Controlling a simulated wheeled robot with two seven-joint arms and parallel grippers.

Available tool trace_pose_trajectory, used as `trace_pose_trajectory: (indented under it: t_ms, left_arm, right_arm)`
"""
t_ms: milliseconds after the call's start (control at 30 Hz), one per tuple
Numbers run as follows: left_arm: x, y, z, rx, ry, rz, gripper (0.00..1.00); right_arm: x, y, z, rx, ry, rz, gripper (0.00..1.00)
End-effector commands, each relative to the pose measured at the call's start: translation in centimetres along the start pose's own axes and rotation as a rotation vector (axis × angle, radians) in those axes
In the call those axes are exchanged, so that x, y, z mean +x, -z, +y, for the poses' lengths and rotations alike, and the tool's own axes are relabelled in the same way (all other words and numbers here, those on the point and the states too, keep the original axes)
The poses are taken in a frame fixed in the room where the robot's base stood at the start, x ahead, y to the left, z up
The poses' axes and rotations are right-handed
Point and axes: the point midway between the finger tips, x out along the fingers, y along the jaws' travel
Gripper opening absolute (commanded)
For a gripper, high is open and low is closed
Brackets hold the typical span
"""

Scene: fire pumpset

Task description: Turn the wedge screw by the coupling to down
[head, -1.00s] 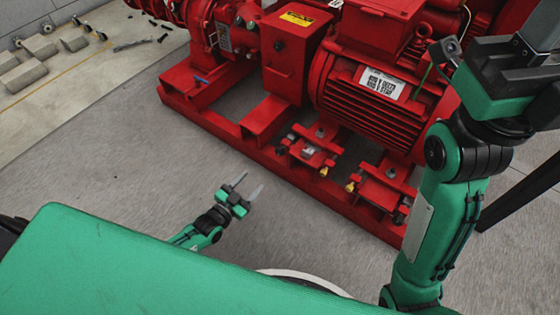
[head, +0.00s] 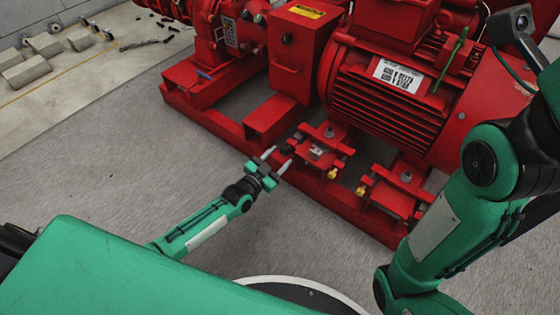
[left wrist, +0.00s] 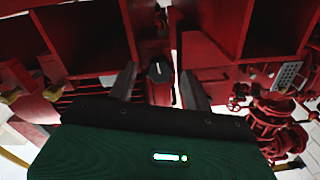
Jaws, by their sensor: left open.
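The wedge screw (left wrist: 159,70) shows in the left wrist view as a dark knob with a white line on its top, set on a red block. It lies between my two fingertips in that picture, with room on both sides. In the head view a small dark end (head: 286,149) at the left of the near motor foot (head: 318,153) appears to be this screw, partly hidden by the fingers. My left gripper (head: 277,159) is open and empty, with its fingertips close to that foot. It also shows in the left wrist view (left wrist: 160,86). Whether it touches anything cannot be told.
The red pump base (head: 225,122) runs diagonally under the motor (head: 390,95). A second motor foot (head: 393,197) with a brass-coloured screw stands to the right. My right arm fills the right side. Grey floor (head: 110,165) in front of the base is clear.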

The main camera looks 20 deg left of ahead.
Motion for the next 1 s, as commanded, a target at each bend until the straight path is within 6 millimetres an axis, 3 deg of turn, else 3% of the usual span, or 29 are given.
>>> trace_pose_trajectory:
  t_ms: [133, 433, 667, 1000]
  left_arm:
    - [0.99, -0.08, 0.01, -0.001, 0.000, -0.001, 0.51]
    - [1.19, 0.07, -0.04, -0.001, 0.000, -0.001, 0.51]
    - [1.17, 0.05, -0.03, -0.001, 0.000, 0.000, 0.07]
    - [1.17, 0.14, -0.04, -0.039, 0.000, -0.001, 0.06]
  right_arm:
    - [-0.42, 0.21, -0.10, 0.001, -0.003, 0.003, 0.32]
    - [-0.36, 0.20, -0.11, 0.002, -0.005, 0.003, 0.32]
    - [-0.36, 0.20, -0.11, 0.002, -0.005, 0.003, 0.32]
    - [-0.08, 0.11, -0.09, 0.002, -0.003, 0.003, 0.32]
